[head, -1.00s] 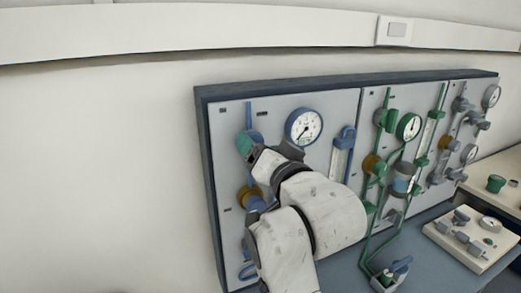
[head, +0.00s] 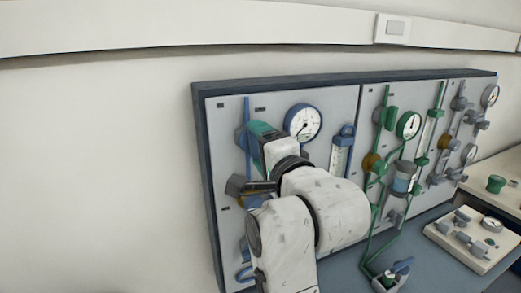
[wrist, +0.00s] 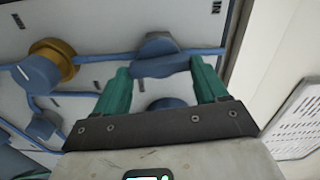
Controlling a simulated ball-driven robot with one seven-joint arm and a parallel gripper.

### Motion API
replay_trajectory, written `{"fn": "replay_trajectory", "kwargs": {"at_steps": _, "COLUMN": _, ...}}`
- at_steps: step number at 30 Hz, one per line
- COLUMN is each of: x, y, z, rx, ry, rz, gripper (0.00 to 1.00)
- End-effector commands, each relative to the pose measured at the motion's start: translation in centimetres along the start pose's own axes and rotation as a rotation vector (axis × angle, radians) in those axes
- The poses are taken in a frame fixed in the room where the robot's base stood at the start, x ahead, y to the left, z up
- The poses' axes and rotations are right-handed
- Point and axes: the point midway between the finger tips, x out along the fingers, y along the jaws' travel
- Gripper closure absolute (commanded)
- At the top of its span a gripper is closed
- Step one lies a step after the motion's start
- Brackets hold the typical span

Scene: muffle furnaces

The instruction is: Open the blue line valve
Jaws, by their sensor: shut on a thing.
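The blue line valve shows in the wrist view as a blue handle (wrist: 160,67) in front of a rounded grey-blue body (wrist: 160,44) on the blue pipe (wrist: 95,57). My gripper (wrist: 160,78) has a teal finger at each end of the handle and is shut on it. The handle looks roughly in line with the pipe. In the head view my gripper (head: 262,132) is at the upper left of the panel, and its fingers and wrist hide most of the valve.
A brass-and-blue regulator (wrist: 52,60) sits on the same line. A white gauge (head: 303,122) and a blue-capped flowmeter (head: 342,150) are right of my gripper. Green piping (head: 385,150) runs farther right. The wall left of the panel is bare.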

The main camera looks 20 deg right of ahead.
Motion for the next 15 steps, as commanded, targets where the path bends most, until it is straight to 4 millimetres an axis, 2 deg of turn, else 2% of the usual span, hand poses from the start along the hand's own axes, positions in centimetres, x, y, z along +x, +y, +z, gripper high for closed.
{"fn": "replay_trajectory", "kwargs": {"at_steps": 6, "x": -0.01, "y": 0.23, "z": -0.03, "rx": 0.093, "ry": 0.001, "rz": 0.002, "gripper": 0.58}}
{"fn": "replay_trajectory", "kwargs": {"at_steps": 15, "x": 0.00, "y": 0.24, "z": -0.07, "rx": 0.140, "ry": 0.002, "rz": 0.004, "gripper": 0.58}}
